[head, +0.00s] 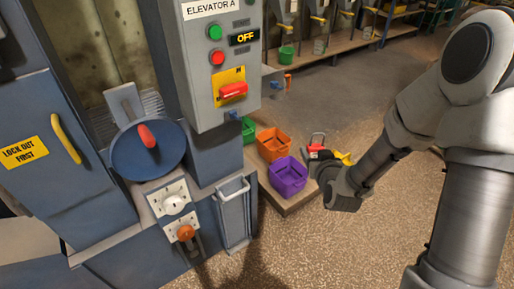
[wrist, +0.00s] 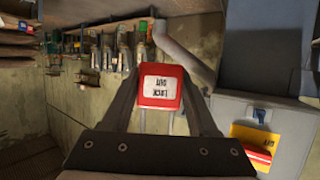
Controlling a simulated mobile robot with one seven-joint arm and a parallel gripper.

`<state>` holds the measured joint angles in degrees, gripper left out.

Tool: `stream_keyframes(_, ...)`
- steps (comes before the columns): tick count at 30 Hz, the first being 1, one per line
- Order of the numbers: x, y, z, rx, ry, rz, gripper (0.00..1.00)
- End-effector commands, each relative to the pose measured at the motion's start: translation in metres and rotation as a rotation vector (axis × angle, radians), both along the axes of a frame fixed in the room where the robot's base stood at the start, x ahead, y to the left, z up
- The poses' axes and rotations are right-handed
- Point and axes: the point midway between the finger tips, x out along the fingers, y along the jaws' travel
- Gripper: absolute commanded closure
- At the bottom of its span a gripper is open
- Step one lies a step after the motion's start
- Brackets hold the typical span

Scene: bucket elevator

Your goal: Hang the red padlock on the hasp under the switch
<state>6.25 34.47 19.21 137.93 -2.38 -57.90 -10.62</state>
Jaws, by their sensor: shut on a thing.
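The red padlock (head: 316,151), lettered "LOCK OUT", is held in my gripper (head: 326,173), with its silver shackle upward in the head view. In the wrist view the padlock (wrist: 160,86) sits between the two dark fingers of my gripper (wrist: 160,100), and its label reads upside down. The switch (head: 233,91) is a red handle on a yellow plate, low on the grey control box marked "ELEVATOR A". The switch also shows in the wrist view (wrist: 253,151). My gripper is to the right of the box and apart from it.
Orange (head: 273,144) and purple (head: 288,176) bins stand on a low bench below the box. A yellow and black object (head: 344,158) shows beside the padlock. A blue machine with a round hopper (head: 147,150) stands left. Open floor lies between box and arm.

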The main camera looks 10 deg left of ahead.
Motion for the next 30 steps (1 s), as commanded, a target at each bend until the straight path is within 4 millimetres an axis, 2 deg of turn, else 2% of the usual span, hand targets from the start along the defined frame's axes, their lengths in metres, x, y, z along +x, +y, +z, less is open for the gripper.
stream_keyframes(1, -0.004, 0.030, 0.004, -0.001, -0.005, 0.068, 1.00)
stream_keyframes(3, -0.011, 0.064, 0.008, -0.002, -0.005, 0.146, 1.00)
stream_keyframes(6, -0.023, 0.104, 0.015, -0.005, -0.004, 0.242, 1.00)
stream_keyframes(10, -0.036, 0.139, 0.020, -0.009, -0.002, 0.326, 1.00)
stream_keyframes(13, -0.042, 0.153, 0.022, -0.012, 0.000, 0.360, 1.00)
stream_keyframes(17, -0.043, 0.160, 0.023, -0.012, 0.000, 0.373, 1.00)
stream_keyframes(30, -0.025, 0.180, 0.024, -0.011, 0.001, 0.371, 1.00)
